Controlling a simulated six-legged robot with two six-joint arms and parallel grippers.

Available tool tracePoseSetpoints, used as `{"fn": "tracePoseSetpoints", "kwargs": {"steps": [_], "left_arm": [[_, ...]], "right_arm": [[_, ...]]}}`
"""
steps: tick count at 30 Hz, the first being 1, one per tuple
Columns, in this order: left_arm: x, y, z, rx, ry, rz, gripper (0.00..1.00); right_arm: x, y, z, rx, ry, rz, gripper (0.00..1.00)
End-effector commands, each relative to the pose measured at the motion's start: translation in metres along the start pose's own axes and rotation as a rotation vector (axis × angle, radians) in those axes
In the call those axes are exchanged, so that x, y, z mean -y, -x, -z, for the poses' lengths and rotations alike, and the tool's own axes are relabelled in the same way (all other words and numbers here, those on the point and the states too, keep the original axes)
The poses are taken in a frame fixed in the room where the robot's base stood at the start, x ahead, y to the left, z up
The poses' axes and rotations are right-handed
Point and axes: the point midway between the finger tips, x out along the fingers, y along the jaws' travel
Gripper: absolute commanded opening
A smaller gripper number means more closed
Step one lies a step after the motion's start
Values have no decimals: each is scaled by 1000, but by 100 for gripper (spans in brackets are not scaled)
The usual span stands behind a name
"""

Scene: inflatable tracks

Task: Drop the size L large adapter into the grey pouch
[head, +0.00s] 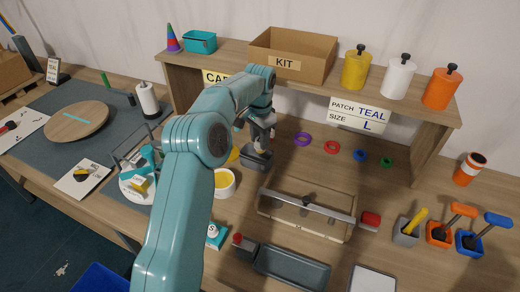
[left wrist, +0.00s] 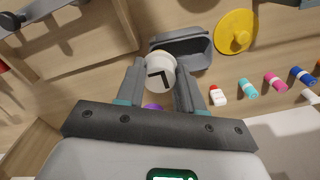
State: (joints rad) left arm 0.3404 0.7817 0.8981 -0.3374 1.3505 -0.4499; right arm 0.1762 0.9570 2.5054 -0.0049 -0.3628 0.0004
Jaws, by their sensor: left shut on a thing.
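My left gripper (head: 262,130) is under the shelf, pointing down over the work table. In the left wrist view its fingers (left wrist: 160,85) are shut on the large adapter (left wrist: 158,68), a white round piece marked with a black L. The grey pouch (head: 256,160) is an open-topped grey container just below the gripper. It also shows in the left wrist view (left wrist: 195,50), directly beyond the adapter, which partly covers it. I cannot tell whether the adapter touches the pouch. In the head view I cannot make out the adapter. My right gripper is not in view.
The shelf (head: 320,88) overhangs the work area, with a KIT box (head: 290,68) and several pump canisters on it. A yellow disc (left wrist: 236,32) is beside the pouch.

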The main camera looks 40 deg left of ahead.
Motion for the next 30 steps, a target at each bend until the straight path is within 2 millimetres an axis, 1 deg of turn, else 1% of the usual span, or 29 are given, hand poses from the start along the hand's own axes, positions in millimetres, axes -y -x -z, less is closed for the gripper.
{"fn": "tracePoseSetpoints", "kwargs": {"steps": [6, 9, 17, 21, 22, 23, 24, 30], "left_arm": [[0, -33, 0, 6, 0, -3, 8], [0, -43, 1, 4, 0, -2, 8], [0, -45, 1, 2, 0, -1, 8], [0, -49, 1, 2, 0, -1, 8], [0, -48, 1, 2, 0, -1, 46], [0, -48, 1, 2, 0, -1, 56], [0, -48, 1, 2, 0, -1, 62], [0, -48, 1, 2, 0, -1, 62]], "right_arm": [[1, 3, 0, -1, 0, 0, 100], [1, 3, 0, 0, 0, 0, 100], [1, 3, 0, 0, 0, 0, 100], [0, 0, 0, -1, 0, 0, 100], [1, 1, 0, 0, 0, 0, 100], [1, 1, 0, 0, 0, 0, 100], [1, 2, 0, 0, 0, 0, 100], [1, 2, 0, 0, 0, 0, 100]]}}
